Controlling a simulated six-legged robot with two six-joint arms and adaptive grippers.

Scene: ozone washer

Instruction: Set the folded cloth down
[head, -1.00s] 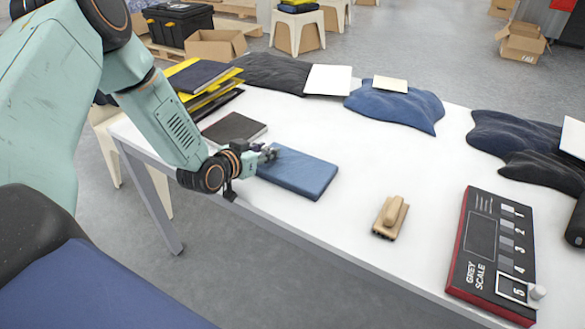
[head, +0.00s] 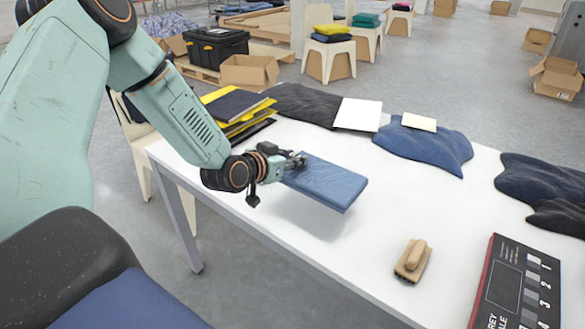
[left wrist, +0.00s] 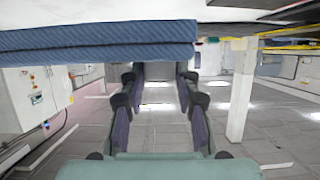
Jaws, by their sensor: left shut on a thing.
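The folded cloth (head: 328,181) is a flat blue rectangular pad. It is held above the white table (head: 345,255), with a shadow on the tabletop beneath it. My left gripper (head: 296,161) is shut on its near left edge in the head view. The cloth is slightly tilted, its right end lower in the picture. In the left wrist view the cloth (left wrist: 100,40) spans the top as a layered blue slab, and the gripper's fingers (left wrist: 159,78) reach up to it; their tips are partly hidden by it. My right gripper is not in view.
A wooden brush (head: 413,261) and a grey scale board (head: 520,285) lie to the right. Dark garments (head: 300,103), a blue garment (head: 425,145) and a yellow-and-dark stack (head: 238,108) line the back. The tabletop around the cloth's shadow is clear.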

